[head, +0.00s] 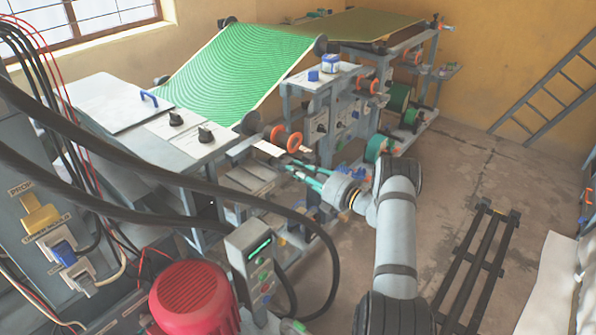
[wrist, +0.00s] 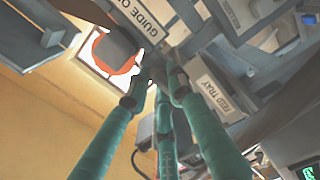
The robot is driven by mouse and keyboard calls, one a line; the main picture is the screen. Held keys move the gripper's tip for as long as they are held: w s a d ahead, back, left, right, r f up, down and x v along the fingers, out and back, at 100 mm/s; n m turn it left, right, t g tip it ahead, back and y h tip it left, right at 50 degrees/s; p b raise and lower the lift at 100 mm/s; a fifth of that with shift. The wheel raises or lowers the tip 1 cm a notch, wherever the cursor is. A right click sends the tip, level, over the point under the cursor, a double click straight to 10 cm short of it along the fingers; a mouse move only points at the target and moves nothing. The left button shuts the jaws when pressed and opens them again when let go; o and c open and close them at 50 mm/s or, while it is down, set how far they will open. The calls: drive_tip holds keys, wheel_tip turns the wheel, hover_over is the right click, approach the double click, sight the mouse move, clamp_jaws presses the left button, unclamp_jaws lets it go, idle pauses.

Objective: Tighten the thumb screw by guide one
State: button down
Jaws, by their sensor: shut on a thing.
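My gripper (head: 289,165) reaches left from my arm to the side of the press, just below the bench edge. In the wrist view, the teal fingers of my gripper (wrist: 155,88) converge on the thumb screw (wrist: 152,72), a small grey part mostly hidden between the tips. The jaws are shut on it. A label reading "GUIDE O…" (wrist: 146,14), cut off at the frame edge, sits just above the fingertips. In the head view the thumb screw is too small to make out.
A "FEED TRAY" label (wrist: 216,92) is right of the fingers. An orange ring (wrist: 112,52) is close on their left. The press (head: 150,110) carries a green sheet (head: 235,65). A control box (head: 255,265) with cables stands near my arm. Floor at right is partly clear, with a black rack (head: 470,265).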

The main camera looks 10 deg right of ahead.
drive_tip(key=shift+a+r, duration=0.1)
drive_tip(key=c, duration=1.7)
unclamp_jaws()
drive_tip(key=v, duration=1.2)
drive_tip(key=x, duration=1.2)
